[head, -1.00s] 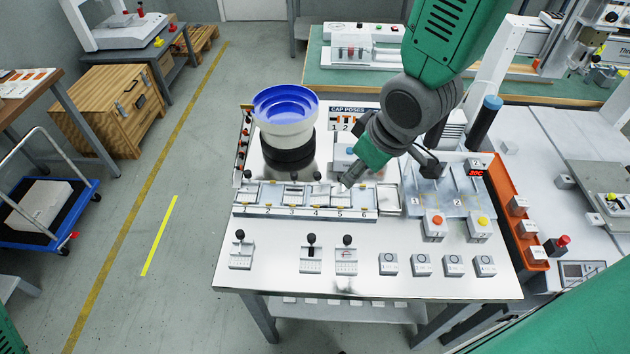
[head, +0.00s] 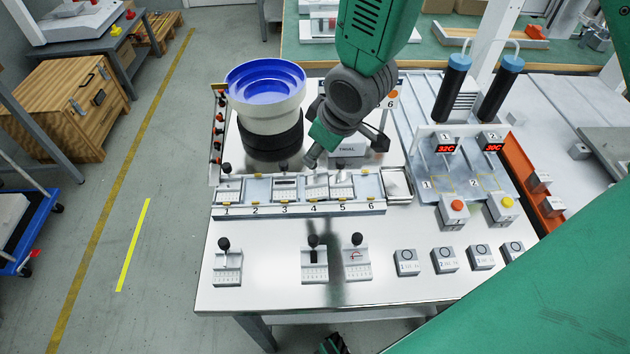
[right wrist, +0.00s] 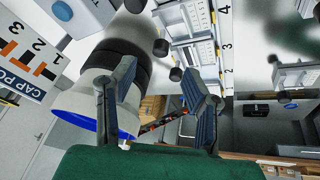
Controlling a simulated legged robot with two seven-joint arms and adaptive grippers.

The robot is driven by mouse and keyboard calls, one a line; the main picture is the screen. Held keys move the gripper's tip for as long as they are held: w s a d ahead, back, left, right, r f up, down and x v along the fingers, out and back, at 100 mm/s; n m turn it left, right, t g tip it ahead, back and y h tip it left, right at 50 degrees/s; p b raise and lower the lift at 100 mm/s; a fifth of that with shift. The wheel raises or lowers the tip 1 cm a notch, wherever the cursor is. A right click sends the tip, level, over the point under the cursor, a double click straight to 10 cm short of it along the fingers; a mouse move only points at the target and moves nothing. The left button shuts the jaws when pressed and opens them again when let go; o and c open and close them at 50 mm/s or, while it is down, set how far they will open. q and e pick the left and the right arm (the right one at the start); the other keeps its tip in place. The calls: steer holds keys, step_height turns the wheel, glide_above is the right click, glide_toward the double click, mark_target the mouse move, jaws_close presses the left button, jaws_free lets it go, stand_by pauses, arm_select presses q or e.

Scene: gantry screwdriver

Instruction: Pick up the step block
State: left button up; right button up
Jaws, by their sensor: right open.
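No part is labelled as the step block, and I cannot tell for certain which one it is. White ribbed blocks sit in a numbered rail (head: 296,209), one at slot 4 (head: 316,183) and one at slot 5 (head: 342,184). White blocks with black knobs stand on the front of the table, at left (head: 228,266), middle (head: 314,264) and right (head: 357,262). My right gripper (head: 345,151) is open above and behind slots 4 and 5, apart from the blocks. In the right wrist view its fingers (right wrist: 159,74) are spread and empty. My left gripper is not in view.
A blue-topped bowl feeder (head: 264,107) stands close left of my right gripper. Two blue-capped cylinders (head: 455,76) and an orange tray (head: 519,170) are at right.

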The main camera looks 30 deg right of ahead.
mark_target(314, 179)
steer(key=shift+w+a+f, duration=0.15)
steer(key=shift+w+f, duration=0.1)
steer(key=shift+f, duration=0.3)
steer(key=b+x, duration=0.1)
steer(key=x, duration=0.4)
steer(key=shift+d+f, duration=0.1)
steer(key=shift+d, duration=0.1)
steer(key=shift+s+a, duration=0.1)
jaws_close()
